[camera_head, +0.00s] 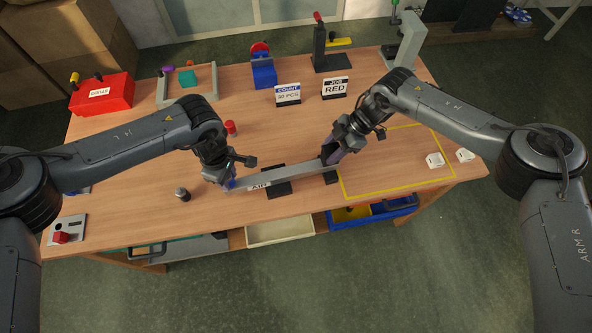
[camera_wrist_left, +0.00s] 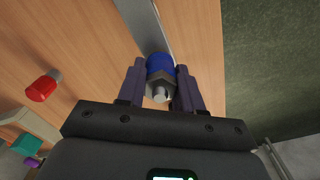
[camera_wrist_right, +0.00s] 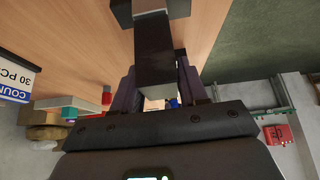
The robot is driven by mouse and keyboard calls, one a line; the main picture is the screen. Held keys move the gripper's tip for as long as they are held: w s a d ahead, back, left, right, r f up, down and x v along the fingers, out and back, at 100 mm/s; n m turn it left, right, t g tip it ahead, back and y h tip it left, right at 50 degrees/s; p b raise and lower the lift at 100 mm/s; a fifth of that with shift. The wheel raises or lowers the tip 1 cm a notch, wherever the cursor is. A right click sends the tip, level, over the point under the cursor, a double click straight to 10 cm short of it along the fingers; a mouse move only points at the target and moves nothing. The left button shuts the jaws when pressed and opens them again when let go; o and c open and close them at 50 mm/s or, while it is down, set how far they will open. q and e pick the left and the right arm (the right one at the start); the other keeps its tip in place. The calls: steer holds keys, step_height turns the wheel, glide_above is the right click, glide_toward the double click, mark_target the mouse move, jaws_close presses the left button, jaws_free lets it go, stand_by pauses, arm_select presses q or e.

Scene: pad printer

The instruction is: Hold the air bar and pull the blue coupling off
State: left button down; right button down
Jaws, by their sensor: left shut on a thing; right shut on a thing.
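The air bar (camera_head: 283,176) is a long grey metal bar lying across dark supports near the table's front edge. My right gripper (camera_head: 331,152) is shut on the bar's right end, and the bar runs between its fingers in the right wrist view (camera_wrist_right: 153,50). The blue coupling (camera_head: 230,184) is at the bar's left end. My left gripper (camera_wrist_left: 160,85) is shut on the coupling, which shows as a blue collar with a grey nut (camera_wrist_left: 160,68) in the left wrist view. The coupling still meets the bar's end there. The fingers partly hide it.
A red cap-like piece (camera_head: 231,127) and a small dark cylinder (camera_head: 182,194) stand near my left gripper. COUNT (camera_head: 288,94) and RED (camera_head: 335,87) signs stand behind. A yellow-outlined area (camera_head: 385,190) lies to the right, with white pieces (camera_head: 435,160) nearby.

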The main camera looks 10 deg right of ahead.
arm_select(q)
steer(key=shift+r, duration=0.85)
arm_select(e)
steer(key=shift+s+d+f, duration=0.1)
steer(key=shift+f, duration=0.15)
stand_by(0.4)
arm_select(q)
steer(key=shift+r, duration=4.35)
steer(key=c, duration=1.3)
jaws_free()
jaws_close()
arm_select(e)
steer(key=shift+r, duration=0.1)
steer(key=c, duration=0.5)
jaws_free()
